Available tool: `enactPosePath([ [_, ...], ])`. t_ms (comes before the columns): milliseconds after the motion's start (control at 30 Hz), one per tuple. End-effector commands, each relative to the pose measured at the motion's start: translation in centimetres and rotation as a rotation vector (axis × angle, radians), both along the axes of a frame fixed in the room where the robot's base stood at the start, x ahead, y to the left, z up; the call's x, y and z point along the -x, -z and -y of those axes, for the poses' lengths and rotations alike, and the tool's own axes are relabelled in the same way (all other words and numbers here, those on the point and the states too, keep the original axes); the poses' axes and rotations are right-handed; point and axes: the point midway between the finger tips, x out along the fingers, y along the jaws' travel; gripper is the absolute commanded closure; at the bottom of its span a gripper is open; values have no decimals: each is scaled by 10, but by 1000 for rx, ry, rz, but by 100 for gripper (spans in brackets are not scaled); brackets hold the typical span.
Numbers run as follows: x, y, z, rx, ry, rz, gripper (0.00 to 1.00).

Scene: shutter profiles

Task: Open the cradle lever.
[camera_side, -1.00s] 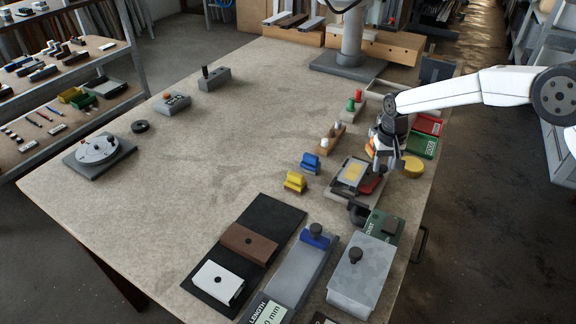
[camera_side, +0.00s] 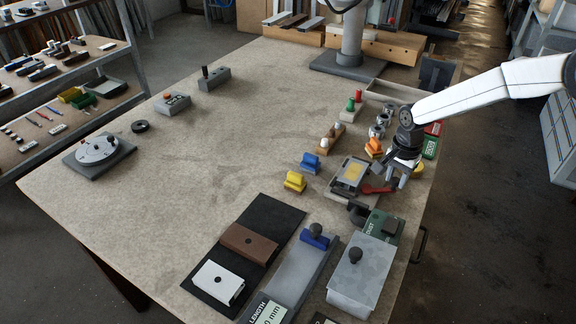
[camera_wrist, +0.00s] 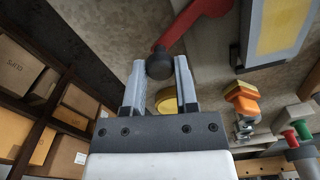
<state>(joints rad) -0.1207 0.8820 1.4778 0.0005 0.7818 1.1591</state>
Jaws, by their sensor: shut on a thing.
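The cradle (camera_side: 338,188) is a grey block with a yellow-topped plate (camera_side: 351,172) on it, near the right edge of the table. The plate also shows at the top right of the wrist view (camera_wrist: 278,28). Its red lever (camera_side: 374,189) sticks out to the right, away from the block. In the wrist view the red lever (camera_wrist: 196,22) ends in a dark round knob (camera_wrist: 160,66). My gripper (camera_wrist: 160,68) is shut on that knob, one finger on each side. In the side view my gripper (camera_side: 393,181) is at the lever's outer end.
An orange piece (camera_side: 374,147) and a yellow round thing (camera_side: 418,170) stand close to my gripper. Blue (camera_side: 310,162) and yellow (camera_side: 295,181) blocks lie left of the cradle. A black clamp-like part (camera_side: 358,212) is just in front. The table's left middle is clear.

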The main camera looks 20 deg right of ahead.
Motion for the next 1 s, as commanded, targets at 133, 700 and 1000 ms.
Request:
enactPosePath([
  [133,9,-1,-4,0,136,0,100],
  [700,29,-1,-17,0,514,1,100],
  [1000,31,0,-19,0,548,1,100],
])
